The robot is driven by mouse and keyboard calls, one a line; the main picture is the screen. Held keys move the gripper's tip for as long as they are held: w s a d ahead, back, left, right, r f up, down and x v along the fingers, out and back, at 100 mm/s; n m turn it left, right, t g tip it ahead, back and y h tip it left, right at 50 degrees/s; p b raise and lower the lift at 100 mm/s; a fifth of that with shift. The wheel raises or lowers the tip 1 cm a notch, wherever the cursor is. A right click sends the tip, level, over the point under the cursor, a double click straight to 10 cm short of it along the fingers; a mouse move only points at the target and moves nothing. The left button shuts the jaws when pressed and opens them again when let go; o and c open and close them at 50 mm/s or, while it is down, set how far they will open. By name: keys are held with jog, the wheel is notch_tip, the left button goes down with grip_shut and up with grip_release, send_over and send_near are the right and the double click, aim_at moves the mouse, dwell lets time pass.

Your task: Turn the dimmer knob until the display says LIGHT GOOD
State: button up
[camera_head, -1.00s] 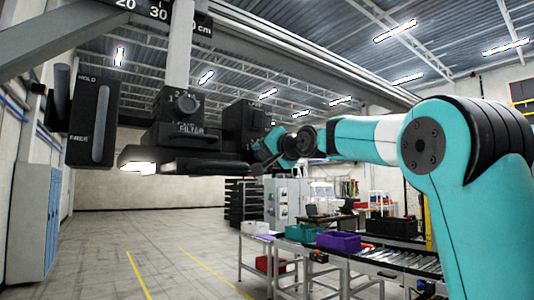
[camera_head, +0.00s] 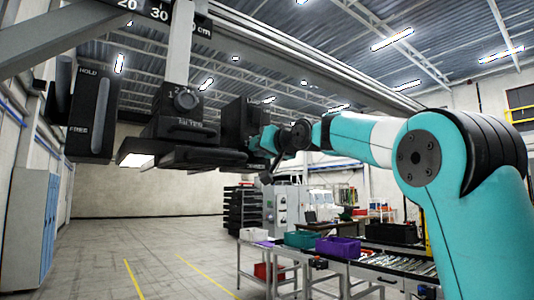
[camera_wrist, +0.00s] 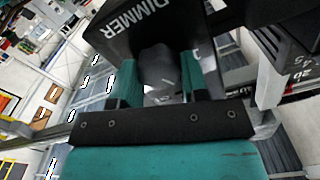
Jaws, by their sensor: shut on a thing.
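The dimmer is a dark box (camera_wrist: 120,28) with the white word DIMMER, tilted in the wrist view. Its grey knob (camera_wrist: 158,72) with a pale pointer mark sits between the two teal fingers of my gripper (camera_wrist: 161,78), which is shut on it. In the head view my gripper (camera_head: 262,143) is at the right side of a black box (camera_head: 238,122) on the machine, and the knob is hidden there. I see no readable display in either view.
The black filter unit (camera_head: 180,130) with its own knob hangs left of my gripper. A HOLD/FREE lever box (camera_head: 94,115) is further left. A metal beam (camera_head: 300,66) runs overhead. Tables with a purple bin (camera_head: 338,246) stand behind, and the floor at left is open.

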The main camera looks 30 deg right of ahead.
jog(key=shift+w+f+n, duration=0.1)
jog(key=shift+f+n, duration=0.2)
jog(key=shift+f, duration=0.05)
jog(key=o, duration=0.9)
jog(key=shift+o, duration=0.2)
jog(key=shift+r, duration=0.15)
jog(key=s+b, duration=0.6)
jog(key=s, duration=1.1)
jog(key=shift+s+d+b, duration=0.25)
jog(key=shift+b, duration=0.05)
